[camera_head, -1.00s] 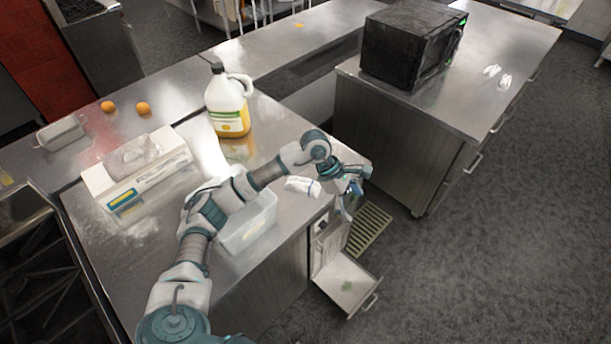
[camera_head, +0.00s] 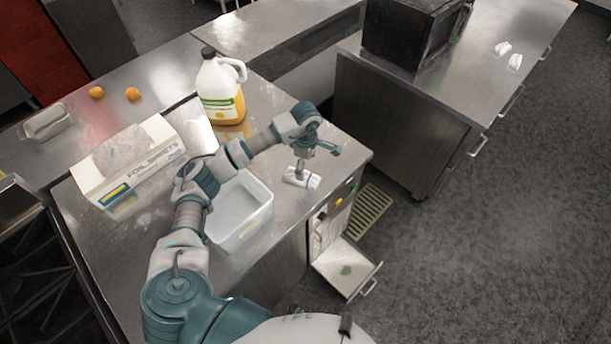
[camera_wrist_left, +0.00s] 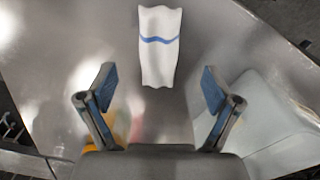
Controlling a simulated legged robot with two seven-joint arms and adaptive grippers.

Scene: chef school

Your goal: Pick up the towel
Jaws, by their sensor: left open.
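The towel (camera_head: 302,178) is a small white folded cloth with a blue stripe. It lies on the steel counter (camera_head: 285,214) near its right edge. In the left wrist view the towel (camera_wrist_left: 159,48) lies ahead of and between the two fingers, apart from them. My left gripper (camera_head: 318,160) is above the towel in the head view and hides part of it. In the left wrist view the gripper (camera_wrist_left: 158,88) is open, with nothing between its blue-padded fingers. My right gripper does not show.
A clear plastic tub (camera_head: 240,212) stands left of the towel, close to my left arm. A juice jug (camera_head: 221,88), a foil box (camera_head: 128,163), a metal pan (camera_head: 47,121) and two oranges (camera_head: 114,94) are on the counter. An open drawer (camera_head: 345,268) juts out below its right edge.

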